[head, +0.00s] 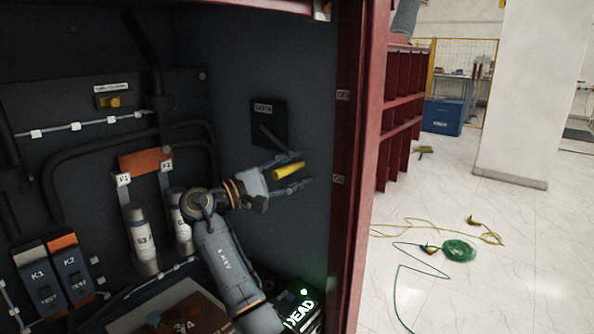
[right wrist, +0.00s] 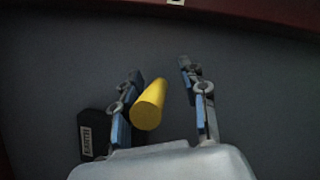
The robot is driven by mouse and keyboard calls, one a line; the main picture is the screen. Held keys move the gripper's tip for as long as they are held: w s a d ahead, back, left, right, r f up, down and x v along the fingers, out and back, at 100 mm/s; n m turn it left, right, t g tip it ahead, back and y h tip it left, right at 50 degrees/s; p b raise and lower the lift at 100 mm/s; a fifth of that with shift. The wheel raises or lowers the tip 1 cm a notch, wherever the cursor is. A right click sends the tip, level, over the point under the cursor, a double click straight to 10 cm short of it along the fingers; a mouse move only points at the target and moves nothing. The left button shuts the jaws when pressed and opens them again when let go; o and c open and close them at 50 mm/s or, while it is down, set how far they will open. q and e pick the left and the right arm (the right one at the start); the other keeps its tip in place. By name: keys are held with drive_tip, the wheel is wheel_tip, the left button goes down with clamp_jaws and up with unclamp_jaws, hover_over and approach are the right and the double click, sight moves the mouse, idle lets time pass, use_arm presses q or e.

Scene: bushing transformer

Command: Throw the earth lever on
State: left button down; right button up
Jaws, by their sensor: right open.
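The earth lever has a yellow handle (head: 288,171) on a dark arm, and its black base plate (head: 268,118) with an "EARTH" label is on the right inner wall of the cabinet. My right gripper (head: 306,167) is at the handle, with the yellow grip between its fingers. In the right wrist view the handle (right wrist: 149,104) lies between the two open fingers, nearer the left finger, with a clear gap to the right one. The labelled plate (right wrist: 93,135) shows at lower left there. My left gripper is not in view.
Fuse cylinders (head: 141,238), K1 and K2 units (head: 68,272) and cables fill the cabinet's back and left. The red cabinet frame (head: 352,200) stands close to the right of my gripper. Green cable (head: 458,250) lies on the floor outside.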

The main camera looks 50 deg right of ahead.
drive_tip(key=v, duration=1.1)
drive_tip(key=shift+w+a, duration=0.3)
drive_tip(key=shift+s+f, duration=0.1)
drive_tip(key=shift+f, duration=0.1)
